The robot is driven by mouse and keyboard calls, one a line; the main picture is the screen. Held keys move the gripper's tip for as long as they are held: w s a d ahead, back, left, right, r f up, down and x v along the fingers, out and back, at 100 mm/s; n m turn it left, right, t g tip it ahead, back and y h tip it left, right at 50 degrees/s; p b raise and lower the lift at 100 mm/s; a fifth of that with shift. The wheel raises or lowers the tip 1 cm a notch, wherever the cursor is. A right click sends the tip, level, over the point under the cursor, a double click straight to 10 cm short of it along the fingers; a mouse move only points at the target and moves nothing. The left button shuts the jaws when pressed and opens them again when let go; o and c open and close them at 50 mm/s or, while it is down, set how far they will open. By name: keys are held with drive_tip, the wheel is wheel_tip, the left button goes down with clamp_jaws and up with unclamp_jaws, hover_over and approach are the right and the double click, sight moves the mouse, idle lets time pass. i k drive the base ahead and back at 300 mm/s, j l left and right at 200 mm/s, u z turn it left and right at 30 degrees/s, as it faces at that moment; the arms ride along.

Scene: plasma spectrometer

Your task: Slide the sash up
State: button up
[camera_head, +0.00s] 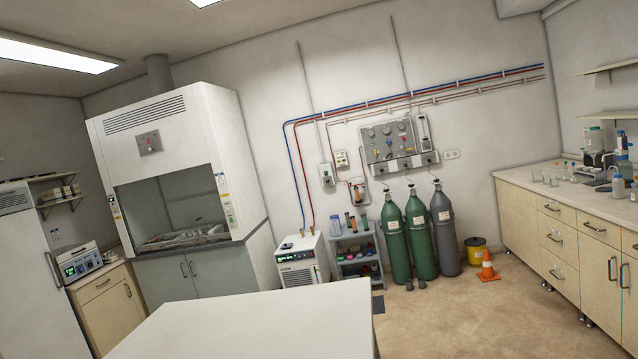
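The white fume hood (205,120) stands at the left against the back wall, over a grey base cabinet. Its front has a wide grey-looking window area (175,205), where the sash belongs. A tray-like surface with clutter shows inside at the bottom. I cannot make out the sash's lower edge or handle, nor tell how high the sash stands. My gripper is not in view, and the hood is across the room from the camera.
A white table (250,325) fills the lower foreground, between the camera and the hood. A white chiller (302,262) and small shelf cart (356,255) stand right of the hood. Gas cylinders (421,235) and an orange cone (487,268) are farther right. Floor (450,315) is clear right of the table.

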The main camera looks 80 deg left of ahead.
sight(225, 234)
drive_tip(key=j+u, duration=0.1)
drive_tip(key=u, duration=0.4)
drive_tip(key=k+j+u, duration=0.1)
drive_tip(key=u, duration=0.35)
drive_tip(key=j+u, duration=0.2)
drive_tip(key=u, duration=0.3)
drive_tip(key=j+u, duration=0.15)
drive_tip(key=u, duration=0.3)
drive_tip(key=j+u, duration=0.15)
drive_tip(key=u, duration=0.35)
drive_tip(key=i+j+u, duration=0.15)
drive_tip(key=j+u, duration=0.25)
drive_tip(key=i+j+u, duration=0.25)
drive_tip(key=u, duration=0.2)
drive_tip(key=i+j+u, duration=0.25)
drive_tip(key=j+u, duration=0.15)
drive_tip(key=i+j+u, duration=0.2)
drive_tip(key=u, duration=0.25)
drive_tip(key=i+u, duration=0.45)
drive_tip(key=i, duration=0.8)
